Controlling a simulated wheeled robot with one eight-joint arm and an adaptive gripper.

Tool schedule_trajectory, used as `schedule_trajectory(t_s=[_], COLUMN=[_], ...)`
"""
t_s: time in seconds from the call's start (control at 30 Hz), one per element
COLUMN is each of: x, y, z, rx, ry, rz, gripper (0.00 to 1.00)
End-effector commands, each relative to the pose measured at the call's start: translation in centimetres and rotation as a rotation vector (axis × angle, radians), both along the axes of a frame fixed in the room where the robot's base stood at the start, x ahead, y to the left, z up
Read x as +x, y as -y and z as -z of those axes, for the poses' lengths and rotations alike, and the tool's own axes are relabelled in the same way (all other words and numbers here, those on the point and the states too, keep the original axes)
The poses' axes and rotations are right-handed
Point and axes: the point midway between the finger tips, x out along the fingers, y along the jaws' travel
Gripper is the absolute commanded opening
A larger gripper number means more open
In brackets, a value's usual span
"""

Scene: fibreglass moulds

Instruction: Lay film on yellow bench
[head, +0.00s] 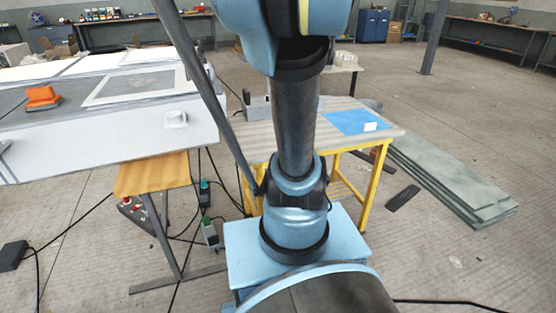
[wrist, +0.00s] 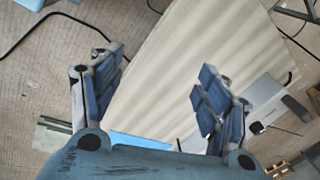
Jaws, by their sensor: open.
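The yellow bench (head: 371,190) has a yellow frame and a pale striped top, partly hidden behind my arm. A flat blue sheet (head: 352,122) lies on the right part of its top, with a small white item (head: 370,126) on it. I cannot tell whether this sheet is the film. In the wrist view, my gripper (wrist: 160,65) is open, with the striped bench top (wrist: 185,60) showing between and beyond its fingers. A bit of the blue sheet (wrist: 138,140) shows low behind the gripper body. Nothing is visible between the fingers.
A grey box (wrist: 268,97) stands at the bench's edge in the wrist view. A large white mould (head: 110,130) with an orange tool (head: 42,97) fills the left. Grey sheets (head: 445,175) lie on the floor at right. Cables cross the floor; the far right floor is clear.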

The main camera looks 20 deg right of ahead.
Motion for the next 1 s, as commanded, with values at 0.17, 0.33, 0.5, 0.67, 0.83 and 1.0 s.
schedule_trajectory(t_s=[0.17,0.33,0.5,0.67,0.83,1.0], x=[-3.9,-7.3,-9.8,-10.8,-10.9,-10.9], y=[-4.3,-6.9,-8.2,-8.4,-8.5,-8.4], z=[2.3,4.8,6.9,7.8,7.9,7.9], rx=[-0.092,-0.176,-0.239,-0.270,-0.274,-0.273], ry=[0.001,0.003,0.006,0.007,0.007,0.008], rz=[-0.367,-0.704,-0.958,-1.071,-1.090,-1.088], gripper=[0.69,0.69,0.69,0.69,0.69,0.69])
